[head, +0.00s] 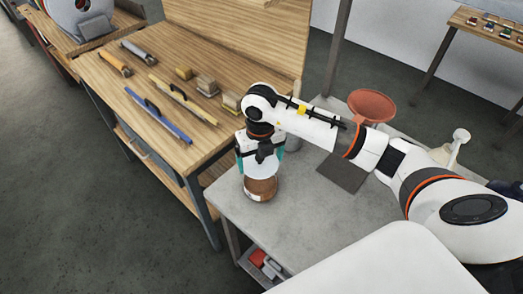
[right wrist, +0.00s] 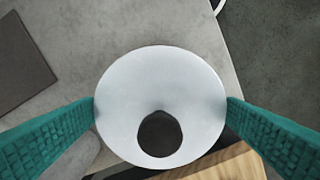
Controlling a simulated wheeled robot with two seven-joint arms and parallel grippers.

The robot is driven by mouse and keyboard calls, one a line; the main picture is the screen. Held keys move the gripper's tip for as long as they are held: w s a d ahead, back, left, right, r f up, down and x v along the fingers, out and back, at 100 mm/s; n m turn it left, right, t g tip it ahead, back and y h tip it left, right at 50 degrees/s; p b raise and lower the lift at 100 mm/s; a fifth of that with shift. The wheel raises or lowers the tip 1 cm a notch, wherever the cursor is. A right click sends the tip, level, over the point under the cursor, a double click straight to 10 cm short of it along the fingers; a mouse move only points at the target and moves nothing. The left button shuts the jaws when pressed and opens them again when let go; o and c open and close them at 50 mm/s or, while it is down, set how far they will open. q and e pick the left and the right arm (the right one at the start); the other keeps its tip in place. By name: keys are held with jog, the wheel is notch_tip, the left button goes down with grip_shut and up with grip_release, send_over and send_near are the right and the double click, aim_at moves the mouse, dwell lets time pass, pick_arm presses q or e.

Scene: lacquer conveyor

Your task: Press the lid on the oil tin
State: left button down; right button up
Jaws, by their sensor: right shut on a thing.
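My right gripper (head: 261,163) is over the near left part of the grey table, pointing down. Its teal fingers are shut on a white round lid (right wrist: 125,90), one finger on each side of its rim in the right wrist view. A dark oval, a hole or a knob, shows on the lid's face. Directly below the fingers in the head view stands the brown oil tin (head: 261,187), upright, with a pale patch low on its side. The lid hides the tin in the right wrist view, and I cannot tell whether the lid is seated. My left gripper is out of view.
The grey table (head: 225,195) holds a dark flat mat (head: 343,172) and a reddish bowl-shaped thing (head: 371,105). A wooden workbench (head: 150,75) on the left bears several tools and blocks. A red item (head: 258,258) lies on the lower shelf.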

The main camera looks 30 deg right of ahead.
aim_at(261, 165)
jog(key=shift+s+f, duration=0.2)
jog(key=shift+s, duration=0.1)
jog(key=shift+s+f+b, duration=0.15)
jog(key=shift+f+b, duration=0.1)
jog(key=shift+b, duration=0.25)
jog(key=shift+f, duration=0.35)
jog(key=f+b, duration=0.2)
jog(key=shift+w+f, duration=0.2)
jog(key=shift+f, duration=0.15)
jog(key=shift+f+b, duration=0.65)
jog(key=shift+f, duration=0.05)
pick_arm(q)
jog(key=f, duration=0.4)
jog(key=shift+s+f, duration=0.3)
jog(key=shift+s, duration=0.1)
pick_arm(e)
jog(key=shift+f, duration=0.2)
pick_arm(q)
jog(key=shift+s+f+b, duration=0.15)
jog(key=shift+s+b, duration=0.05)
jog(key=shift+b, duration=0.1)
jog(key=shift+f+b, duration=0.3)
pick_arm(e)
jog(key=shift+f, duration=0.2)
